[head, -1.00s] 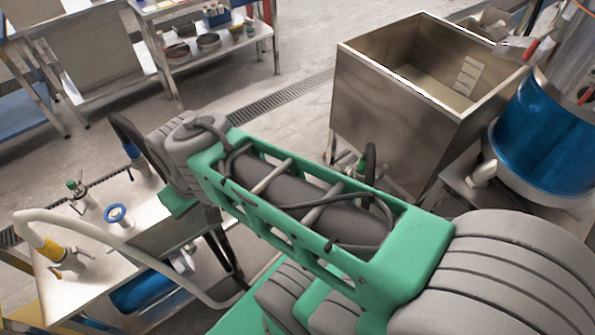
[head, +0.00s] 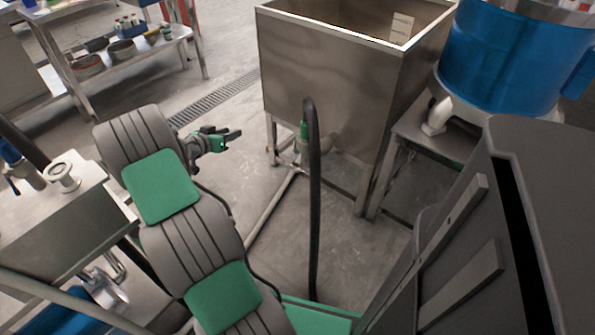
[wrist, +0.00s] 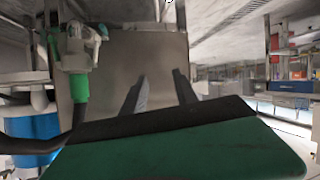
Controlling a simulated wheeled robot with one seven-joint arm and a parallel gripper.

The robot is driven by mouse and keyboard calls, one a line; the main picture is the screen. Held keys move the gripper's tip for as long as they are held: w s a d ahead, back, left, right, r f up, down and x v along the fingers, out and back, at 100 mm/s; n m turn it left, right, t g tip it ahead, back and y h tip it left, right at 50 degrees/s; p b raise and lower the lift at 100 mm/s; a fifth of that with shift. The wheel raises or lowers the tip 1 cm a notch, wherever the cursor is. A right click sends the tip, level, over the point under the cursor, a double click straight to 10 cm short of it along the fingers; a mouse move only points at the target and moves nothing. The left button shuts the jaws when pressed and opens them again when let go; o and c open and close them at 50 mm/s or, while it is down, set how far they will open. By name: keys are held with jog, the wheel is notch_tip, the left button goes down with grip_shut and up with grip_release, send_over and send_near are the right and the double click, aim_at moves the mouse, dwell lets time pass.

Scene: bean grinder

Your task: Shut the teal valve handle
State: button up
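The valve (wrist: 76,42) is in the upper left of the wrist view, on pipework beside the steel hopper. A small teal part on it (wrist: 102,31) looks like the handle, but its exact position is too small to tell. A green hose fitting (wrist: 79,88) joins a black hose there. In the head view the green fitting (head: 304,130) shows under the hopper; I cannot make out the handle. My gripper (head: 233,139) is left of the fitting, apart from it, over bare floor. Its two fingers, also in the wrist view (wrist: 161,92), are spread and empty.
The steel hopper (head: 325,75) stands on legs behind the fitting. The black hose (head: 314,210) hangs in an arc in front of it. A blue drum (head: 500,60) is at right and a steel table (head: 50,225) at left. Floor between gripper and hopper is clear.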

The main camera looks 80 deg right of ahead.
jog(key=s+d+f+m+g+h+b, duration=0.1)
jog(key=s+d+f+b, duration=0.15)
jog(key=s+f, duration=0.2)
jog(key=s+d+f+g+b, duration=0.1)
jog(key=s+d+f, duration=0.2)
jog(key=f, duration=0.3)
jog(key=m+g+h+b, duration=0.1)
jog(key=g+h+b, duration=0.1)
jog(key=h+b, duration=0.1)
send_near(298, 152)
jog(key=d, duration=0.4)
jog(key=x, duration=0.2)
jog(key=b+x, duration=0.1)
jog(key=x, duration=0.1)
jog(key=s+b+x, duration=0.1)
jog(key=x, duration=0.2)
jog(key=shift+a+f, duration=0.15)
jog(key=shift+f, duration=0.15)
jog(key=shift+s+d+r, duration=0.1)
jog(key=shift+d+r, duration=0.05)
jog(key=shift+d, duration=0.25)
grip_shut()
